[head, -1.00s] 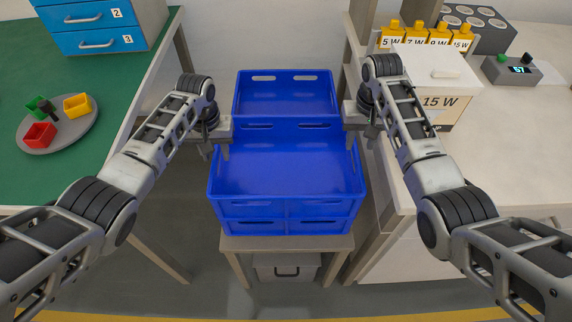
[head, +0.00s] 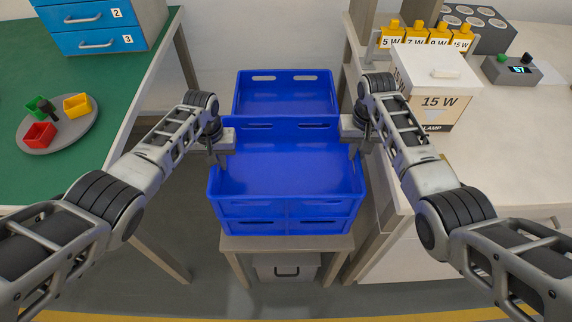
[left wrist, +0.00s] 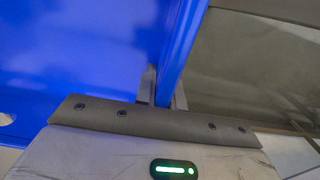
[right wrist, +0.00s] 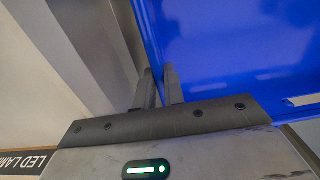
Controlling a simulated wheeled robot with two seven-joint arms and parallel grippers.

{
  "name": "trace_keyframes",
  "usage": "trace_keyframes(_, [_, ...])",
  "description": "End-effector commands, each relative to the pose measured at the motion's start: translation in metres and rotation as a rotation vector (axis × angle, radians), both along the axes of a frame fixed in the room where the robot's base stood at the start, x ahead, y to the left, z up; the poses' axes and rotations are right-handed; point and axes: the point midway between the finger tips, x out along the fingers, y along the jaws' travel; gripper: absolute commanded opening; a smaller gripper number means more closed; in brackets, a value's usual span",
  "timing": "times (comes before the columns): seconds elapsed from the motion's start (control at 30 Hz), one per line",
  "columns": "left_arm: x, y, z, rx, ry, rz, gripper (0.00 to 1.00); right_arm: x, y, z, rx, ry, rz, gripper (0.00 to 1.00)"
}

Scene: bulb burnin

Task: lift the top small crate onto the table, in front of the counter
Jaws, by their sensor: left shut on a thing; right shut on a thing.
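An open blue crate (head: 288,172) is the top of the front stack, with more blue crate faces (head: 250,226) below it. In the head view my left gripper (head: 220,158) is at its left side wall and my right gripper (head: 354,152) at its right side wall. In the left wrist view the fingers (left wrist: 163,92) are shut on the blue wall, one on each side. In the right wrist view the fingers (right wrist: 158,92) are likewise shut on the opposite wall. The crate sits level on the stack. The counter (head: 510,160) is at the right.
The stack stands on a low wooden stand (head: 287,243). Another blue crate (head: 285,92) is behind it. A green-topped table (head: 90,170) is at the left, with a grey dish (head: 75,133) of coloured bins. A 15 W lamp box (head: 437,105) stands near my right arm.

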Motion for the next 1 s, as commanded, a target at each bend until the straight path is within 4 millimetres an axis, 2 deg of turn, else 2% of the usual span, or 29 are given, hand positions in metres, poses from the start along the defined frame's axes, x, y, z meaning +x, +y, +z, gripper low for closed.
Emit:
trace_keyframes(0.27, [0.0,0.0,0.005,0.0,-0.001,0.0,0.0,0.001,0.0,0.005,0.0,-0.002,0.0,0.0])
trace_keyframes(0.7, [0.0,0.0,0.049,0.001,0.0,0.0,0.0,0.001,0.0,0.05,0.0,-0.002,0.0,0.0])
trace_keyframes(1.0, [0.0,0.001,0.05,0.001,0.0,0.001,0.0,0.001,0.0,0.051,0.0,-0.002,-0.001,0.0])
